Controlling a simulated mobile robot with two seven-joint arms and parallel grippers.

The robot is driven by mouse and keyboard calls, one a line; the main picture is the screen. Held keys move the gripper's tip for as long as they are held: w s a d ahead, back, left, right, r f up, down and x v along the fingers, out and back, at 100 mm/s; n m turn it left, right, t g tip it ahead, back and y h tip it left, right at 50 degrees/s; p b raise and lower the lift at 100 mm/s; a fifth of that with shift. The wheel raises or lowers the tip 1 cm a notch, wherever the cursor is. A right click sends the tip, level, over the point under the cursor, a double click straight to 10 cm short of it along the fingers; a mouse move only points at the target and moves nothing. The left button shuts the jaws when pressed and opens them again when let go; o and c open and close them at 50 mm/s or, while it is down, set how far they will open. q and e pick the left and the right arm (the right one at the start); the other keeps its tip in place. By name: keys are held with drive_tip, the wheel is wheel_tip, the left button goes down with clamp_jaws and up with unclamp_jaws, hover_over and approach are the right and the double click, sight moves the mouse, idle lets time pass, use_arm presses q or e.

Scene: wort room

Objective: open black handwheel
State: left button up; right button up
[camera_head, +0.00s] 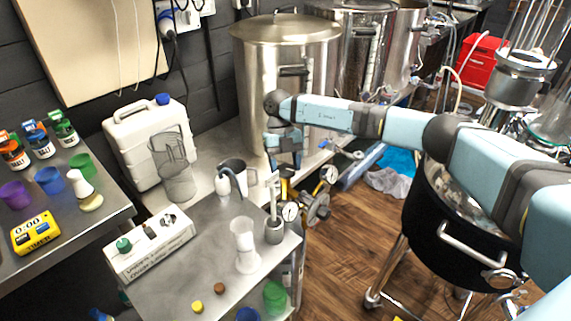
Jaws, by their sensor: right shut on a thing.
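My right arm reaches in from the right, and its gripper (284,162) points down beside the near table's back right corner. Its fingers are shut on a small dark part, which looks like the black handwheel and is mostly hidden by the fingers. Just below and beside it are yellow and metal fittings with two round gauges, one (290,212) in front and one (329,174) to the right. A grey round knob (318,208) sits on the fittings between the gauges. My left gripper is not in view.
The steel table (210,270) in front holds a white box (150,243), a clear cylinder (244,245) and a grey stand (274,228). A large steel kettle (260,85) stands behind. A black pot (460,235) on legs stands right. Wooden floor (350,245) lies open between.

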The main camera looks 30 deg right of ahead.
drive_tip(key=n+h, duration=0.1)
drive_tip(key=n, duration=0.2)
drive_tip(key=shift+a+n+h, duration=0.1)
drive_tip(key=shift+n+h, duration=0.2)
drive_tip(key=shift+n, duration=0.1)
drive_tip(key=n+h, duration=0.1)
drive_tip(key=n, duration=0.2)
drive_tip(key=shift+a+n, duration=0.15)
drive_tip(key=shift+n, duration=0.15)
drive_tip(key=n+h, duration=0.1)
drive_tip(key=n, duration=0.1)
drive_tip(key=n+t+h, duration=0.1)
drive_tip(key=n, duration=0.2)
drive_tip(key=shift+s+t, duration=0.15)
drive_tip(key=shift+t, duration=0.15)
drive_tip(key=n+t, duration=0.1)
drive_tip(key=n, duration=0.2)
drive_tip(key=n+t+h, duration=0.1)
drive_tip(key=n, duration=0.2)
drive_tip(key=shift+s+a+n+b, duration=0.1)
drive_tip(key=shift+s+n+b, duration=0.05)
drive_tip(key=shift+n+b, duration=0.25)
drive_tip(key=n+t, duration=0.1)
drive_tip(key=n, duration=0.2)
drive_tip(key=n+t, duration=0.1)
drive_tip(key=n, duration=0.1)
drive_tip(key=shift+s+n+t+y+b, duration=0.15)
drive_tip(key=shift+n+t+y+b, duration=0.15)
drive_tip(key=shift+n, duration=0.1)
drive_tip(key=o, duration=0.9)
